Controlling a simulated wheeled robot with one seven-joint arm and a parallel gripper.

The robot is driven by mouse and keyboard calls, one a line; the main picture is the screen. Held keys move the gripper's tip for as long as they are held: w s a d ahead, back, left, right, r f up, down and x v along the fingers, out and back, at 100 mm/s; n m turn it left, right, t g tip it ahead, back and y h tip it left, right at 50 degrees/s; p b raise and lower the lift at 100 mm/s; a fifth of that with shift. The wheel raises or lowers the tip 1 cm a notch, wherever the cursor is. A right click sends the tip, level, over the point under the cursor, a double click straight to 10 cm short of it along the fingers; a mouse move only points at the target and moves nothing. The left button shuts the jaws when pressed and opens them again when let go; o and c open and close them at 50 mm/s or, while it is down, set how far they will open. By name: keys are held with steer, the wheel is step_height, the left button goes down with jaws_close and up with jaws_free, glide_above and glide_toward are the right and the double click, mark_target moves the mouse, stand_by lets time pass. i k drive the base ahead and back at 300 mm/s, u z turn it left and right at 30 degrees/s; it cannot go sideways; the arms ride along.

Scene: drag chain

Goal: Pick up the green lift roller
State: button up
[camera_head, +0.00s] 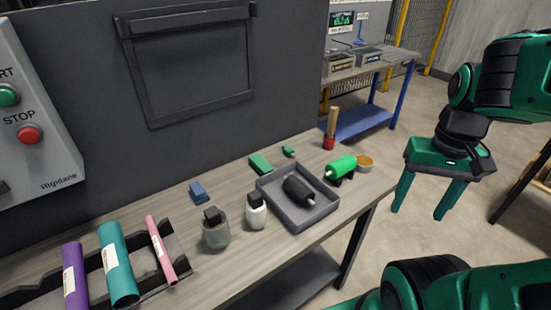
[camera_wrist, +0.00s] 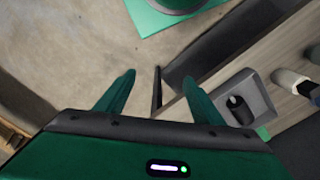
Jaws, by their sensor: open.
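The green lift roller (camera_head: 341,167) is a bright green cylinder with a pale end. It lies on its side on a small dark support on the bench, just right of the grey tray, in the head view. I cannot make it out in the wrist view; my gripper probably covers that part. My gripper (camera_head: 418,214) is open and empty, with its fingers pointing down. It hangs to the right of the roller and apart from it, beyond the bench's right end. In the wrist view the two fingers (camera_wrist: 157,80) are spread with floor between them.
The grey tray (camera_head: 270,199) holds a black roller (camera_head: 298,190). An orange-topped round tin (camera_head: 365,162) sits close right of the green roller. A red-based wooden-handled tool (camera_head: 330,130) stands behind it. A green block (camera_head: 261,164) and two bottles are near the tray.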

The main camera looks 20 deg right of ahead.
mark_target(335, 170)
steer(key=u, duration=4.55)
steer(key=k, duration=0.6)
steer(key=z, duration=0.1)
